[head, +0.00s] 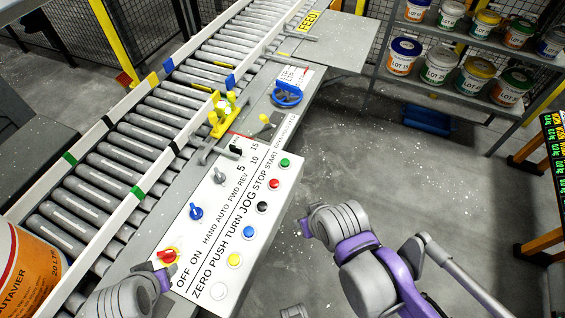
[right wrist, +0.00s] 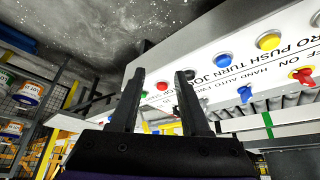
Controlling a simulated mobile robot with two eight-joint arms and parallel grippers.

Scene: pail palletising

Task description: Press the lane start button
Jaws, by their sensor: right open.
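The control panel (head: 240,215) lies beside the roller conveyor, with a row of white, yellow, blue, black, red and green buttons. The green button (head: 284,162), by the START label, is at the far end, beyond the red STOP button (head: 273,184). In the right wrist view, the red button (right wrist: 162,86) shows between my right gripper's (right wrist: 160,72) open, empty fingers; a green button (right wrist: 145,94) is partly hidden by a finger. In the head view my right wrist is right of the panel, apart from it. My left arm's end is at the panel's near-left corner; its fingers cannot be made out.
A blue handwheel (head: 287,94) and a yellow fixture (head: 222,113) stand beyond the panel. Selector knobs, including a red one (head: 168,256), rise from it. An orange-white pail (head: 32,270) is at lower left. Shelves of pails (head: 440,66) stand back right. Floor right of the panel is open.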

